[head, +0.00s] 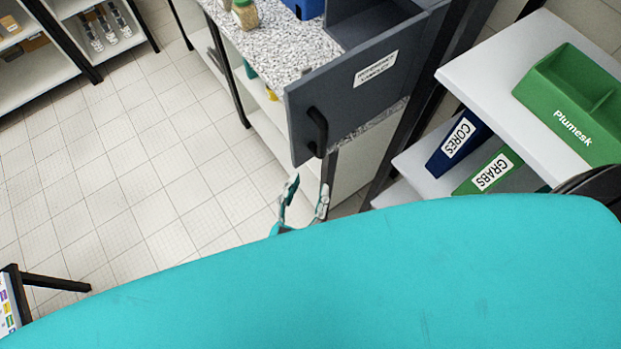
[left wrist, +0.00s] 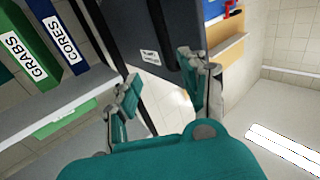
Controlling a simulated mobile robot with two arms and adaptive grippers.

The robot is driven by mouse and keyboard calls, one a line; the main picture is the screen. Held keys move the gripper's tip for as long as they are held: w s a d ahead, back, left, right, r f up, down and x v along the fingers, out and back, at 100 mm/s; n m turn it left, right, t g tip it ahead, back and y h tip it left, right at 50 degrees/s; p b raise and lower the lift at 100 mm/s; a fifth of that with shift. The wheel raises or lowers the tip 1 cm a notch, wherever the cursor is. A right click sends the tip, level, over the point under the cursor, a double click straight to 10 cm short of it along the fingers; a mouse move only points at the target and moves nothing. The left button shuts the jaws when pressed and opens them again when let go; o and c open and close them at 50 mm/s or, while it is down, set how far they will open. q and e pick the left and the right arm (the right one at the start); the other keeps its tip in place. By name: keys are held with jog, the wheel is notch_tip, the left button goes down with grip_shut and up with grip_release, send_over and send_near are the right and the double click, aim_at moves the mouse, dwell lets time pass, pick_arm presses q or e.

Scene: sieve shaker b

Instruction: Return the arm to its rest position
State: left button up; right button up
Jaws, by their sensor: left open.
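My left gripper (head: 306,203) shows past the edge of my large teal body part in the head view. Its two fingers are apart and nothing is between them. It is just below the black handle (head: 317,132) of a grey cabinet door (head: 345,95), which stands open. I cannot tell whether a finger touches the handle. In the left wrist view the gripper (left wrist: 160,90) also shows open and empty, with the grey door (left wrist: 140,25) beyond it. The right gripper is not in view.
A speckled counter (head: 270,48) carries a jar (head: 245,14) and a blue bin (head: 305,7). The tiled floor (head: 130,170) at left is mostly clear.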

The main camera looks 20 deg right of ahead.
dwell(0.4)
pick_arm(q)
jog(key=s+a+f+g+y+b, duration=0.15)
jog(key=a+f, duration=0.25)
jog(key=f, duration=0.8)
jog(key=a+f+n+g+y+b, duration=0.1)
jog(key=a+f+g+y+b, duration=0.15)
jog(key=f, duration=0.85)
jog(key=s+a+f+g+y+b, duration=0.15)
jog(key=a+f, duration=0.25)
jog(key=f, duration=0.8)
jog(key=s+a+f+n+g+y+b, duration=0.2)
jog(key=s+a+f+g, duration=0.2)
jog(key=s+a+f, duration=0.5)
jog(key=s+a+f+n+g+y+b, duration=0.2)
jog(key=s+a+f, duration=0.8)
jog(key=f, duration=0.5)
jog(key=shift+s+a+f+g+y+b, duration=0.2)
jog(key=shift+a+f+g+y+b, duration=0.15)
jog(key=shift+a+g+y+b, duration=0.45)
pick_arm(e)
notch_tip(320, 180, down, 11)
pick_arm(q)
jog(key=shift+c, duration=0.2)
